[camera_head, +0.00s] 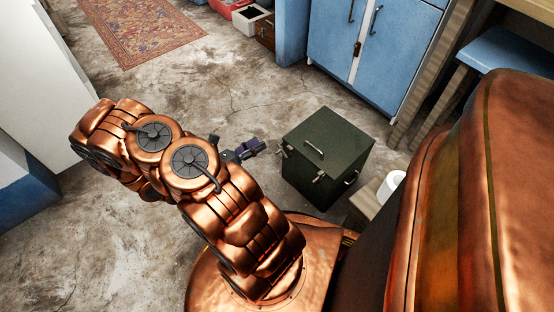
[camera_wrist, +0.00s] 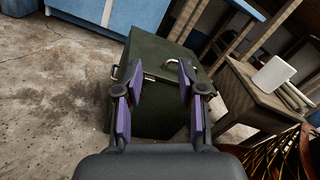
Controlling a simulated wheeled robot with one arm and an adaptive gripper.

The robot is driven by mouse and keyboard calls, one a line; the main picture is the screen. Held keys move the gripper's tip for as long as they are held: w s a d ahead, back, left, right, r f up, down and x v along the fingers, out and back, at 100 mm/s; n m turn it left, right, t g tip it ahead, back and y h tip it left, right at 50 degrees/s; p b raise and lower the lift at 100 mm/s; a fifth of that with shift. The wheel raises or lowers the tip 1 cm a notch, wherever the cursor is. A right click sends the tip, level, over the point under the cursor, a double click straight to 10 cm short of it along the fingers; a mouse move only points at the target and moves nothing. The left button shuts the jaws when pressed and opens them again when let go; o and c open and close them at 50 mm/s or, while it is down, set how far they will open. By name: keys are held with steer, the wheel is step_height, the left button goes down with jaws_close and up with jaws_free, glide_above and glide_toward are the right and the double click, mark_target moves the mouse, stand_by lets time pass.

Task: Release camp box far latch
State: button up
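The camp box (camera_head: 340,135) is a dark green metal case standing on the floor, its lid down, with a light handle on top. Two small latches show on its front edge in the head view: the far latch (camera_head: 283,148) and the near latch (camera_head: 319,177). I cannot tell whether either is fastened. My gripper (camera_head: 251,148) is left of the box, apart from it, with purple fingers pointing towards the far latch. In the wrist view my gripper (camera_wrist: 161,82) is open and empty, with the box (camera_wrist: 165,50) beyond and partly hidden by the fingers.
A small wooden stool (camera_wrist: 250,90) with a white item stands close beside the box. Blue cabinets (camera_head: 370,45) stand behind it. A blue-topped stool (camera_head: 510,50) is at the right. The concrete floor left of and behind the box is clear, up to a patterned rug (camera_head: 135,28).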

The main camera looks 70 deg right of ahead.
mark_target(277, 152)
step_height(277, 152, down, 11)
steer(key=s+n+t+h+b, duration=0.1)
steer(key=n+t+b, duration=0.1)
steer(key=n+b, duration=0.15)
steer(key=shift+n, duration=0.25)
steer(key=shift+b+x, duration=1.45)
steer(key=shift+x, duration=2.8)
steer(key=shift+f, duration=0.2)
